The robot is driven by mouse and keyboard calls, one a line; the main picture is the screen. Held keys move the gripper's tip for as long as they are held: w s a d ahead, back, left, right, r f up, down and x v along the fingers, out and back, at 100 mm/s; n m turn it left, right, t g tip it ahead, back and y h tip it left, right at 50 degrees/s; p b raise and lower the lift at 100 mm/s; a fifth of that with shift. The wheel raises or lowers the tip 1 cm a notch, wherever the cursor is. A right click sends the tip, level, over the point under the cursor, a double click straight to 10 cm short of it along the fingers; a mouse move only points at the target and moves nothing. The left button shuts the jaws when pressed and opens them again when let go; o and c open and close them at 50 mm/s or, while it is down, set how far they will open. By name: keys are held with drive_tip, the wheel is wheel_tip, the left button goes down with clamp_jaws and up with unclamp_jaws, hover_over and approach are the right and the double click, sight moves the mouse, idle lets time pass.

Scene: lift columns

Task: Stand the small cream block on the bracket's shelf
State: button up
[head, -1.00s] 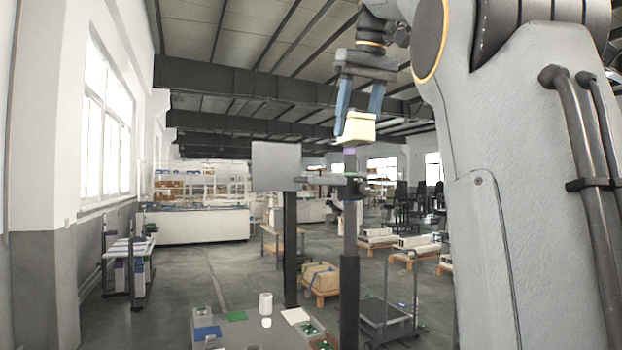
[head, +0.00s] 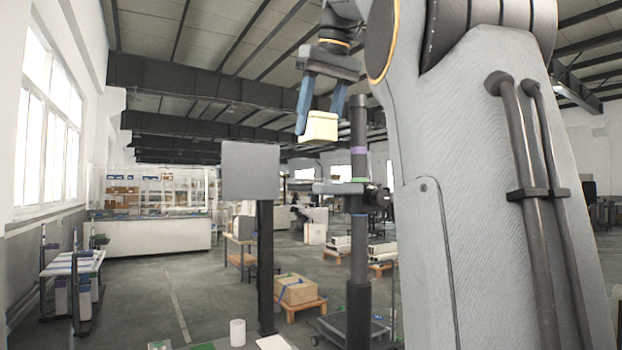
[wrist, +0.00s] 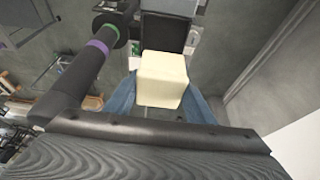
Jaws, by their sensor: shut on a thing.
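The small cream block (head: 319,129) is held between the blue fingers of my gripper (head: 320,118), in the air. In the wrist view the block (wrist: 162,80) fills the space between the fingers. The bracket's grey shelf (head: 322,188) juts left from the dark column (head: 359,240), which has purple and green bands. In the head view the block hangs above the shelf with a clear gap. In the wrist view the column (wrist: 85,68) stands left of the block. I cannot tell which part of the shelf lies beneath the block there.
A grey panel (head: 250,172) on a dark post stands left of the shelf. A white cylinder (head: 237,332) is low at the front. A wooden crate (head: 295,290) sits on a pallet behind. The air left of my gripper looks clear.

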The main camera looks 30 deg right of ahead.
sight(327, 130)
drive_tip(key=shift+s+f, duration=0.15)
drive_tip(key=shift+f, duration=4.3)
drive_tip(key=shift+f, duration=0.1)
drive_tip(key=o, duration=1.3)
drive_tip(key=v, duration=1)
drive_tip(key=shift+s+d+r+b, duration=0.1)
drive_tip(key=shift+s+r+b, duration=0.05)
drive_tip(key=shift+r+b, duration=0.2)
drive_tip(key=shift+s+r, duration=0.3)
drive_tip(key=shift+r, duration=0.35)
